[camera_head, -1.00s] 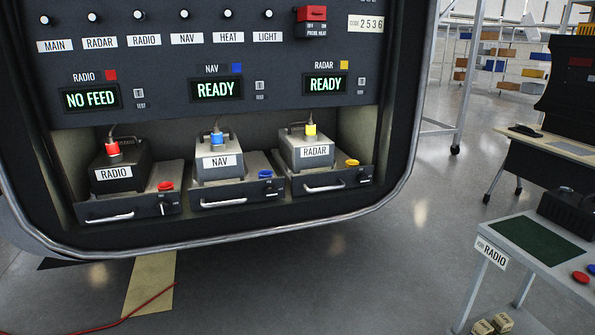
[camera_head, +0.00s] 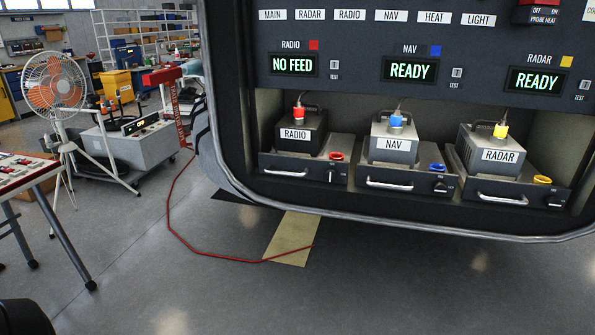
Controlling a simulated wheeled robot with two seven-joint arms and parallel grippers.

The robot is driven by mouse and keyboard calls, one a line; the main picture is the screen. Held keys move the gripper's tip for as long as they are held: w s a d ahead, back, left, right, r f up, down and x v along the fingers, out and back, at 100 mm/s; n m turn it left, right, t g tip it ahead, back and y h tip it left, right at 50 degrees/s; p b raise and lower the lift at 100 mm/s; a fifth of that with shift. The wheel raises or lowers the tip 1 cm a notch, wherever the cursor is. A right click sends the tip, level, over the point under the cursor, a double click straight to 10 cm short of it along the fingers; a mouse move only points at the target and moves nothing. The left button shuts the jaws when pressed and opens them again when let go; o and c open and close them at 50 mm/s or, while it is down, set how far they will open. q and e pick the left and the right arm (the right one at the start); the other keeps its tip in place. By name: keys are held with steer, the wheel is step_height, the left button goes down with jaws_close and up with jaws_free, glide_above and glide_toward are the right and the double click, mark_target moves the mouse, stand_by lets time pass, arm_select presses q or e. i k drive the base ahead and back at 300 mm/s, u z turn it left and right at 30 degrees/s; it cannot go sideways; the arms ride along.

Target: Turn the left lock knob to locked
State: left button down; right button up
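The left bay of the panel holds the black radio unit (camera_head: 300,135) on its tray (camera_head: 272,163). The small lock knob (camera_head: 331,176) sits at the right of that tray's front, below a red cap (camera_head: 337,156). Its handle looks roughly upright, but its markings are too small to read. The tray's silver handle (camera_head: 285,173) is to its left. The radio display (camera_head: 292,65) reads NO FEED. Neither of my grippers is in view, and nothing covers the knob.
The NAV unit (camera_head: 394,148) and RADAR unit (camera_head: 491,155) sit in the bays to the right, each with a similar knob. A red cable (camera_head: 190,240) lies on the floor. A fan (camera_head: 54,85) and a cart (camera_head: 130,145) stand at the left. The floor before the panel is mostly clear.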

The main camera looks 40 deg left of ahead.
mark_target(330, 176)
steer(key=u, duration=0.15)
steer(key=k, duration=0.3)
steer(key=u, duration=1.55)
steer(key=i, duration=0.5)
steer(key=u, duration=0.05)
